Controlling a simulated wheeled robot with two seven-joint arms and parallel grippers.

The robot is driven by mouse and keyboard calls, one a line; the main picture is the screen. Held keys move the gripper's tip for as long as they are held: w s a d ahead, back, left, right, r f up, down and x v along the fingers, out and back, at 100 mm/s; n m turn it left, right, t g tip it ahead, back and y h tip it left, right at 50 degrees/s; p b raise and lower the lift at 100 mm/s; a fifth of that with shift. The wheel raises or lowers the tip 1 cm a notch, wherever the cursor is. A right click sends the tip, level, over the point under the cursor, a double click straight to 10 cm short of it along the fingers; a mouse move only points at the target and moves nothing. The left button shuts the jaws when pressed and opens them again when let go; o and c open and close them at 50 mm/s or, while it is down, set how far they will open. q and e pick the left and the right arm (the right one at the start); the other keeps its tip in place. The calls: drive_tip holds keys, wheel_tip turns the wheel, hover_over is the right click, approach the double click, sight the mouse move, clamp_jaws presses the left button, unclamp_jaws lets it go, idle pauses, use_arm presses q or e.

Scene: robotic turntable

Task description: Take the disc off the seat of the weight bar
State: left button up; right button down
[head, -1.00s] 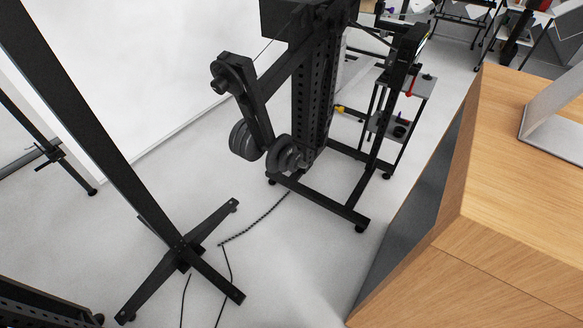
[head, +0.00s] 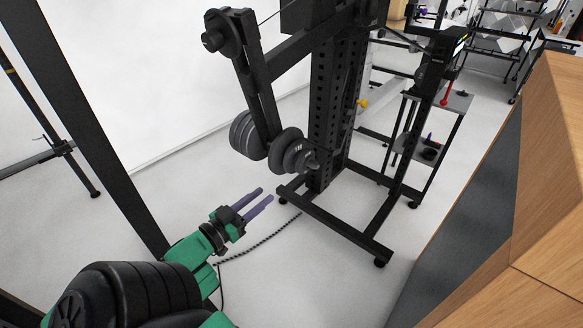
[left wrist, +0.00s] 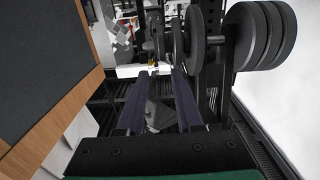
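The weight bar (head: 259,104) is a black arm angled down from the dark machine. Dark grey round discs sit at its lower end: a stack (head: 244,136) on the left side and others (head: 286,148) on the right side, beside the upright. The discs also show at upper right in the left wrist view (left wrist: 262,36). My left gripper (head: 266,194) has two purple fingers, apart and empty, below and in front of the discs, not touching them. The fingers also show in the left wrist view (left wrist: 160,74). My right gripper is in no view.
The perforated upright (head: 327,120) stands just behind the discs on a black floor frame (head: 335,222). A wooden cabinet (head: 535,180) fills the right side. A black post (head: 95,130) rises on the left. A cable lies on the floor near my left gripper.

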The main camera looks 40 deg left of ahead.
sight(296, 169)
use_arm(q)
drive_tip(key=w, duration=1.4)
drive_tip(key=shift+a, duration=0.3)
drive_tip(key=shift+s, duration=0.1)
clamp_jaws()
drive_tip(key=shift+f, duration=0.1)
idle(0.4)
drive_tip(key=d+p, duration=0.1)
drive_tip(key=d, duration=0.8)
drive_tip(key=shift+w+p, duration=0.2)
drive_tip(key=shift+p, duration=0.1)
idle(0.8)
drive_tip(key=shift+r, duration=0.25)
